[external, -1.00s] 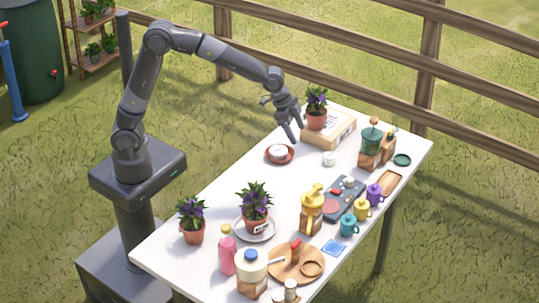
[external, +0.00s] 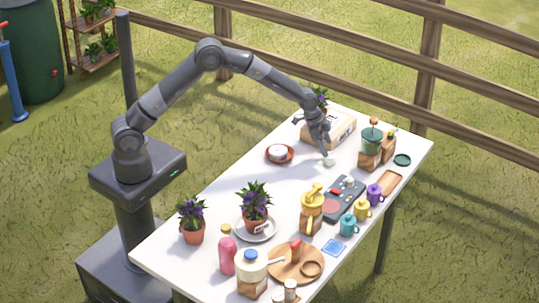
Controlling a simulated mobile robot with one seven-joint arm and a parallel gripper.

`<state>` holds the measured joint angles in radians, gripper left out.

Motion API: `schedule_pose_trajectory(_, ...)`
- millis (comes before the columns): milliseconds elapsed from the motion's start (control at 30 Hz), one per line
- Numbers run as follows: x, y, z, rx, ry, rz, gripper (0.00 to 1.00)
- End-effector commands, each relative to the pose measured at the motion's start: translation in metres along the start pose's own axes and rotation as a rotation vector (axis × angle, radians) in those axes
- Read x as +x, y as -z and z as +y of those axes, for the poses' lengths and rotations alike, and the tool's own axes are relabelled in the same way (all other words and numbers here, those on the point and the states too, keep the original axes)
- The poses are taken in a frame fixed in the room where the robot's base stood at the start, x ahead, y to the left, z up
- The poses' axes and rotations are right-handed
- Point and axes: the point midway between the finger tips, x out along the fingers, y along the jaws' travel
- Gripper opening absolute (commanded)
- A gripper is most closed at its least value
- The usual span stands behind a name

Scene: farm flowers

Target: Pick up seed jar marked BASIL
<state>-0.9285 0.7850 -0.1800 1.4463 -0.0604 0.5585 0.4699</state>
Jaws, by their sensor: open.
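My gripper (external: 325,151) points down over the far half of the white table, open. Its fingertips are at a small white jar (external: 329,161), which stands upright on the tabletop. The fingers partly cover the jar, and I cannot tell whether they touch it. No lettering is readable on it, so I cannot tell whether it is marked BASIL. Other small jars (external: 290,287) stand at the near edge, their labels also unreadable.
A red dish with a white item (external: 279,153) lies left of my gripper. A wooden box (external: 344,128) and a partly hidden potted plant stand behind it. The white tabletop (external: 215,190) is clear at the middle left.

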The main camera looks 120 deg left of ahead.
Motion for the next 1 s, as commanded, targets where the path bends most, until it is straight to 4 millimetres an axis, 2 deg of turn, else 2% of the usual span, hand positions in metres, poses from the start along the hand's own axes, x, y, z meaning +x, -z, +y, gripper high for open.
schedule_pose_trajectory(167,0.012,-0.001,0.001,0.0,0.0,-0.002,0.69)
schedule_pose_trajectory(500,0.054,-0.001,0.001,0.001,0.0,-0.001,0.69)
schedule_pose_trajectory(800,0.059,-0.001,0.001,0.001,0.0,-0.001,0.69)
schedule_pose_trajectory(1000,0.059,-0.001,0.001,0.001,0.0,-0.001,0.54)
